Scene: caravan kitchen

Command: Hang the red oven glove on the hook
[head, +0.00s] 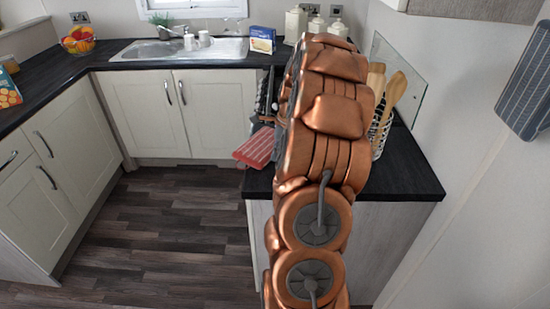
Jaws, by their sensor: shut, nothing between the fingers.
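The red oven glove (257,147), with pale stripes, lies at the left edge of the dark worktop on the right and sticks out over the edge. Its right end is close to my arm. My gripper (279,131) is mostly hidden behind my copper-coloured arm; only a small grey part shows, just right of the glove. It is shut and empty. I cannot tell whether it touches the glove. A dark grey-blue striped cloth item (526,85) hangs on the right wall. I cannot make out a free hook.
Wooden utensils (394,98) stand in a white wire holder right of my arm. White canisters (297,24) and a blue box (262,39) stand at the back. The sink (180,49) and fruit bowl (78,40) are farther left. The floor left of the worktop is clear.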

